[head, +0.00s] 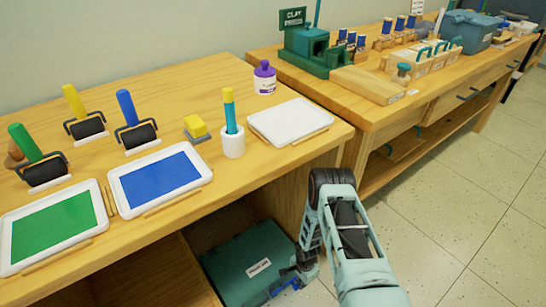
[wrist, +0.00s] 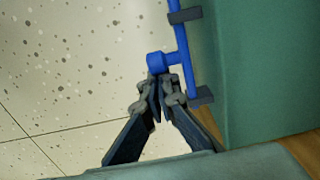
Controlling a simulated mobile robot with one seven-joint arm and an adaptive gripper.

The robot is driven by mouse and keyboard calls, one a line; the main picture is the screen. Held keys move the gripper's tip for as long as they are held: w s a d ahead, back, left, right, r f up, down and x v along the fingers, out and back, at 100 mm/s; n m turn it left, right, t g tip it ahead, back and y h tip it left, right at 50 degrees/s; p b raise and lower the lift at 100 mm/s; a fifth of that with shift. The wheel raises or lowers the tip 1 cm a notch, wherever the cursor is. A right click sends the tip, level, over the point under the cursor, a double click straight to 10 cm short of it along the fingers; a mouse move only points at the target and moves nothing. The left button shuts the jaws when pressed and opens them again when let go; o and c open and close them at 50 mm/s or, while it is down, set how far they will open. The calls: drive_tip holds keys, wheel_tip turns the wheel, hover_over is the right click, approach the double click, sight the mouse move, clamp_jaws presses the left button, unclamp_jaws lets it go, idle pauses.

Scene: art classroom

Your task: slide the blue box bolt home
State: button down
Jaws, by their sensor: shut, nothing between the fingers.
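A teal-green box (head: 242,255) with a white label sits low under the near table in the head view. Its side wall fills the right of the wrist view (wrist: 255,75). The blue bolt (wrist: 180,40) runs along this wall through two dark brackets, with a round knob (wrist: 155,60) sticking out to the left. The bolt also shows beside the box in the head view (head: 283,287). My gripper (wrist: 160,92) is shut and empty, its tips right beside the knob. I cannot tell whether they touch it. In the head view my gripper (head: 303,274) is partly hidden.
The near wooden table (head: 80,235) stands above the box, carrying trays, rollers and a white cup (head: 232,143). A second bench (head: 375,125) stands at the right. Speckled floor (head: 465,200) is clear on the right and beside the bolt in the wrist view.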

drive_tip(key=shift+s+a, duration=0.15)
drive_tip(key=shift+a, duration=0.05)
drive_tip(key=shift+d, duration=0.1)
drive_tip(key=shift+w+d+b, duration=0.35)
wheel_tip(320, 180, up, 7)
drive_tip(key=p, duration=0.4)
drive_tip(key=shift+p, duration=0.3)
idle(0.5)
drive_tip(key=shift+r, duration=0.1)
